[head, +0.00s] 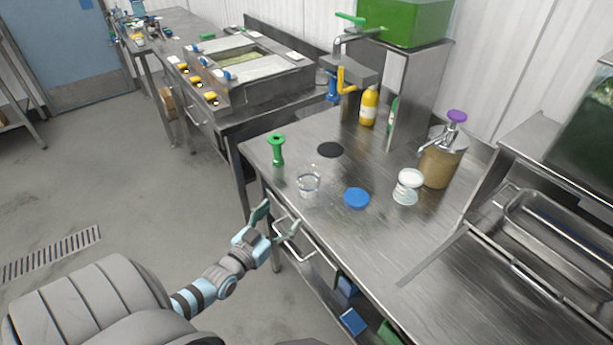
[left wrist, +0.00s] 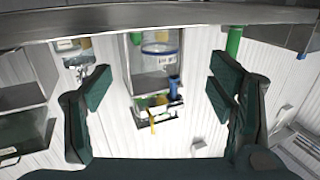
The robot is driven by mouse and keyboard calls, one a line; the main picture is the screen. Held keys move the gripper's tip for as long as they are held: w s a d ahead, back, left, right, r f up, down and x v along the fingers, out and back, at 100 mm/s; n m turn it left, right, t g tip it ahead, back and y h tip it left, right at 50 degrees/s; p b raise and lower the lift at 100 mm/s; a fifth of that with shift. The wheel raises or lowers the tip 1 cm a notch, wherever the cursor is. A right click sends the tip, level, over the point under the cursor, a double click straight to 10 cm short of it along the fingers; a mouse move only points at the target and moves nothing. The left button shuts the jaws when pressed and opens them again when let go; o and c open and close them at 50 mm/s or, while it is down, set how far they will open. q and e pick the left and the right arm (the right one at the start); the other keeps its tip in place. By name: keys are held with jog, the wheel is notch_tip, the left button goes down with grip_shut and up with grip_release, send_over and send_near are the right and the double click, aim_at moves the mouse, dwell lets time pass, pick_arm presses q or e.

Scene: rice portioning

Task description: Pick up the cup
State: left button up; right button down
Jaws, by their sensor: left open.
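A clear, see-through cup (head: 308,183) stands upright near the front left of the steel table (head: 345,235). A second clear vessel with white contents (head: 408,187) stands further right; I cannot tell which is the task's cup. My left gripper (head: 281,219) is open and empty, just off the table's front edge, nearer to me than the clear cup and not touching it. In the left wrist view its two dark green fingers (left wrist: 158,88) are spread wide with nothing between them. I cannot make out a cup clearly there. My right gripper is not in view.
A green upright tool (head: 277,150) stands left of the clear cup. A blue disc (head: 356,198) and a black disc (head: 330,149) lie on the table. A yellow bottle (head: 369,106) and a purple-topped pump container (head: 441,155) stand behind. A drawer handle (head: 292,240) is close to my gripper.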

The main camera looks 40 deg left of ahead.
aim_at(303, 189)
pick_arm(q)
jog(key=w+b, duration=0.1)
jog(key=w, duration=0.2)
jog(key=w+b, duration=0.2)
jog(key=w, duration=0.1)
jog(key=w+a+b, duration=0.1)
jog(key=w, duration=0.3)
jog(key=shift+w+r, duration=0.1)
jog(key=shift+r, duration=0.3)
jog(key=w+b, duration=0.3)
jog(key=b, duration=0.1)
jog(key=shift+w+a+r, duration=0.1)
jog(key=shift+w+r, duration=0.05)
jog(key=shift+w, duration=0.15)
jog(key=shift+w+r, duration=0.1)
jog(key=shift+w, duration=0.1)
jog(key=shift+r, duration=0.1)
jog(key=c, duration=1.2)
